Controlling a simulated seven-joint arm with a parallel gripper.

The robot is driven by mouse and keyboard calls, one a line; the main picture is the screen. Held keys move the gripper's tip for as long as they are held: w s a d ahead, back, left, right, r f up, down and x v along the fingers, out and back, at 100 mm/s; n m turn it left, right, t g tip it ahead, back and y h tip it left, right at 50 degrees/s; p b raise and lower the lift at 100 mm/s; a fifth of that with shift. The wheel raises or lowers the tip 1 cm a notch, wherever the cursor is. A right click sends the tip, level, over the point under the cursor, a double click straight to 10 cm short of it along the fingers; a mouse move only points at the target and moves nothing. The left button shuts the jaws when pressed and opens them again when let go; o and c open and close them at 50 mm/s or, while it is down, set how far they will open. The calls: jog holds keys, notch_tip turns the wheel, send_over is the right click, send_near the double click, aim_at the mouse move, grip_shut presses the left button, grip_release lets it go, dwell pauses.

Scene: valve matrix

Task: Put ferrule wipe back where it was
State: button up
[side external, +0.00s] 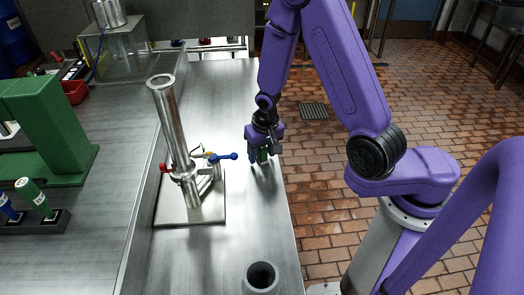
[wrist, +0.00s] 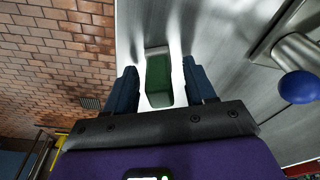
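A small green object (wrist: 158,78) sits on the steel bench below my gripper; I take it to be the ferrule wipe, but its label does not show. In the wrist view it lies between my gripper's (wrist: 161,88) two blue fingers, with a bright gap on each side. The fingers look open and not touching it. In the side view my gripper (side external: 261,162) points down near the bench's right edge, and a bit of green (side external: 262,156) shows between the fingers. Most of the object is hidden there.
A steel pipe stand with a blue-knobbed valve handle (side external: 222,156) stands left of my gripper; the blue knob (wrist: 299,87) shows at right in the wrist view. A grey cup (side external: 262,276) stands at the front. A dark rack (side external: 45,222) holds blue and green bottles at left.

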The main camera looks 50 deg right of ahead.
jog(key=shift+r, duration=0.15)
jog(key=s+a+r+n, duration=0.2)
jog(key=r+n, duration=0.1)
jog(key=r, duration=0.4)
jog(key=s+a+r+n, duration=0.1)
jog(key=a+r+n, duration=0.1)
jog(key=r, duration=0.5)
jog(key=s+d+r+n, duration=0.1)
jog(key=s+r+n, duration=0.1)
jog(key=s+n, duration=0.4)
jog(key=s+r+n+g+y, duration=0.1)
jog(key=s+n, duration=0.5)
jog(key=s, duration=0.8)
jog(key=shift+s+d+r, duration=0.2)
jog(key=shift+d+r, duration=0.2)
jog(key=shift+r, duration=0.05)
